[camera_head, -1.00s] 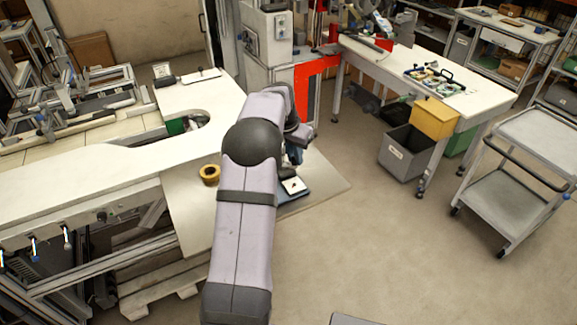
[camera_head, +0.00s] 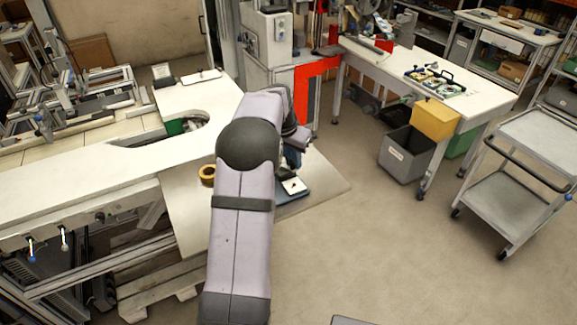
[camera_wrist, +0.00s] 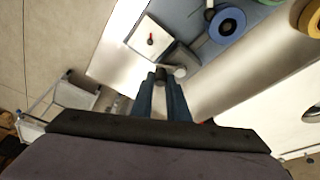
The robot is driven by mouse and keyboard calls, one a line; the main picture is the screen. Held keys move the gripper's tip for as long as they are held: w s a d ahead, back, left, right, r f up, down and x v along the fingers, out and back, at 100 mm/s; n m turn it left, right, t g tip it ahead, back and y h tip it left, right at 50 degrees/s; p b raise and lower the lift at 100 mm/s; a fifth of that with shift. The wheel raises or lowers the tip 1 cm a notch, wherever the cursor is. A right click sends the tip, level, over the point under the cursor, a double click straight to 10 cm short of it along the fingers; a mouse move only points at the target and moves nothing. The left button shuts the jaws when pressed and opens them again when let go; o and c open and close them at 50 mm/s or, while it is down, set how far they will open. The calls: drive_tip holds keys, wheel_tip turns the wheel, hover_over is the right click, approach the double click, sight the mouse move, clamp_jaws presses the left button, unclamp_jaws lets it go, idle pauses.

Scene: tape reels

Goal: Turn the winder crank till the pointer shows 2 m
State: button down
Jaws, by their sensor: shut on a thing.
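The winder (camera_wrist: 180,55) is a grey block, with a white dial plate (camera_wrist: 148,36) beside it. A small red pointer (camera_wrist: 151,40) shows on the plate; its scale marks are too small to read. In the wrist view my gripper (camera_wrist: 161,82) is shut on a dark knob, the crank handle (camera_wrist: 161,74), beside the winder. A pale round end (camera_wrist: 180,72) shows just right of it. In the head view the white plate (camera_head: 293,186) shows below my gripper (camera_head: 291,163), and my arm hides most of the winder.
A blue reel (camera_wrist: 227,25) lies on the blue-grey mat (camera_wrist: 185,18); a yellow reel (camera_wrist: 311,20) is at the right edge and also shows in the head view (camera_head: 207,174). A green reel (camera_wrist: 268,2) is partly cut off. A grey cart (camera_head: 505,190) stands far right.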

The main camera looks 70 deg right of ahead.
drive_tip(key=shift+w+a, duration=0.3)
drive_tip(key=shift+a, duration=0.2)
drive_tip(key=shift+w+a+b, duration=0.4)
drive_tip(key=shift+w+a, duration=0.05)
drive_tip(key=shift+w, duration=0.2)
drive_tip(key=shift+w+a+r, duration=0.1)
drive_tip(key=shift+w+a, duration=0.1)
drive_tip(key=shift+w, duration=0.5)
idle(0.3)
